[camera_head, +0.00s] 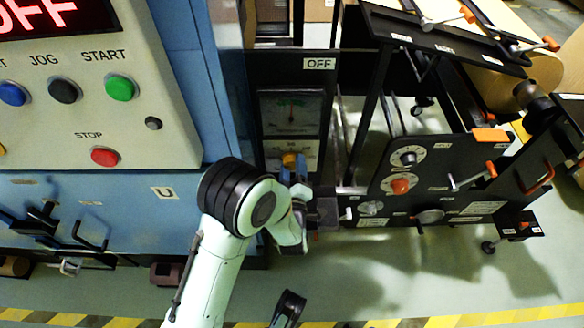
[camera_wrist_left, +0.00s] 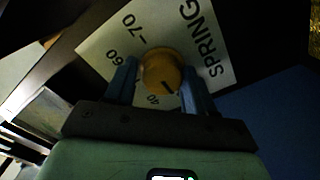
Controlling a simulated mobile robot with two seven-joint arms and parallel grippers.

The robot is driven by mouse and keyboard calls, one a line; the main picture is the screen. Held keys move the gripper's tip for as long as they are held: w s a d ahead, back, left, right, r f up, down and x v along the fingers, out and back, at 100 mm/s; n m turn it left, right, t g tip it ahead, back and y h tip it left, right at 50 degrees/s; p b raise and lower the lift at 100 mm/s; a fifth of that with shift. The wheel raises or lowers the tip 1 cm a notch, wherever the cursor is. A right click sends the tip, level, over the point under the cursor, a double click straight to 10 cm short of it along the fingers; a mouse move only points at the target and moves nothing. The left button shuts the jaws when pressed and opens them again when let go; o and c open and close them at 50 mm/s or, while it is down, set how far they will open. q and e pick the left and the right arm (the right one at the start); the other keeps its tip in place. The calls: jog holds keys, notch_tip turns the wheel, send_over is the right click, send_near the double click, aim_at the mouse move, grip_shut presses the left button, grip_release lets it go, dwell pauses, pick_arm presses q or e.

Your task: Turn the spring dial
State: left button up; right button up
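The spring dial is a round yellow-orange knob with a dark pointer line (camera_wrist_left: 162,70). It sits on a white plate (camera_wrist_left: 215,40) marked SPRING, with numbers 40, 60 and 70 legible. The pointer line runs down and right in the wrist view, near the 40. In the head view the dial (camera_head: 290,160) is on the dark panel below a gauge. My left gripper (camera_wrist_left: 161,78) has its blue fingers on opposite sides of the dial, apparently against it. In the head view the left gripper (camera_head: 293,172) partly covers the dial and its plate.
A gauge (camera_head: 292,112) and an OFF label (camera_head: 319,63) are above the dial. A button panel (camera_head: 85,90) stands at the left. At the right a black panel holds a white dial (camera_head: 408,156) and a red-orange knob (camera_head: 400,186). Open floor (camera_head: 470,265) lies in front.

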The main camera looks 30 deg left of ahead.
pick_arm(q)
jog(key=shift+o, duration=0.6)
jog(key=shift+a+f, duration=0.1)
jog(key=shift+a, duration=0.1)
jog(key=shift+s+d, duration=0.15)
jog(key=shift+d, duration=0.05)
jog(key=p+v, duration=0.2)
jog(key=v, duration=1)
jog(key=shift+s+d+p, duration=0.2)
jog(key=shift+s+p, duration=0.1)
jog(key=shift+s, duration=0.05)
pick_arm(e)
jog(key=r, duration=0.1)
jog(key=a+r, duration=0.1)
jog(key=r, duration=0.1)
jog(key=shift+s+a+r+y, duration=0.2)
jog(key=shift+s+a+y, duration=0.1)
jog(key=shift+s+a, duration=0.1)
pick_arm(q)
jog(key=shift+f, duration=0.1)
pick_arm(e)
jog(key=shift+s+d, duration=0.1)
